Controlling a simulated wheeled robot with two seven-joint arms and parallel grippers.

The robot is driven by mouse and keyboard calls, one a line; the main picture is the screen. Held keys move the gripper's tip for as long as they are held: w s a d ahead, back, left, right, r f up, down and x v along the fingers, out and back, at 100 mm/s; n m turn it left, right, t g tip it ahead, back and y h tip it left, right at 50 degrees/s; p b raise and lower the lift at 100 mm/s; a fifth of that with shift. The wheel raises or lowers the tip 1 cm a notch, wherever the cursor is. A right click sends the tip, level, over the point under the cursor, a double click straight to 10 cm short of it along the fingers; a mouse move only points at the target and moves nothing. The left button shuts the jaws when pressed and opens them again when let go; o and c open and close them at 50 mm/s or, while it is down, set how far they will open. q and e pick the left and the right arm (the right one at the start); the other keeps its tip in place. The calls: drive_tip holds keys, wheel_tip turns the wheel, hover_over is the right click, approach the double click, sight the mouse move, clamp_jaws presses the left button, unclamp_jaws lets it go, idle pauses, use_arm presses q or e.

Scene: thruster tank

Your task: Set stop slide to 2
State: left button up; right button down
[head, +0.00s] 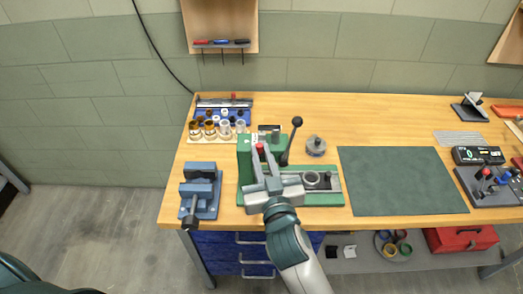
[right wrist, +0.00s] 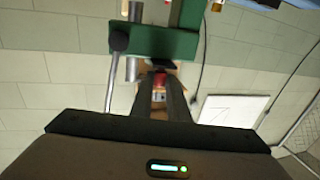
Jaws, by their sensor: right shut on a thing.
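The green press-like fixture (head: 244,160) stands on the bench at centre left, with an upright green column and a flat green base. A small red knob (head: 260,148) shows at its upper part, between the fingertips of my right gripper (head: 260,154). In the right wrist view the red knob (right wrist: 159,79) sits between the two dark fingers (right wrist: 160,88), which are shut on it. I take this knob to be the stop slide's handle. The slide's scale is too small or hidden to read. My left gripper is not in view.
A lever with a black ball (head: 296,121) rises just right of the column. A blue vise (head: 200,190) stands to the left, a round metal part (head: 316,145) to the right. Small jars (head: 210,130) stand behind. The green mat (head: 400,180) is clear.

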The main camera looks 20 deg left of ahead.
drive_tip(key=shift+w, duration=0.1)
drive_tip(key=c, duration=1.7)
unclamp_jaws()
drive_tip(key=shift+s+d+f+b, duration=0.15)
drive_tip(key=shift+s+d+b, duration=0.2)
drive_tip(key=shift+s, duration=0.3)
drive_tip(key=b+v, duration=0.4)
drive_tip(key=v, duration=1.2)
drive_tip(key=shift+r, duration=0.2)
drive_tip(key=shift+f, duration=0.1)
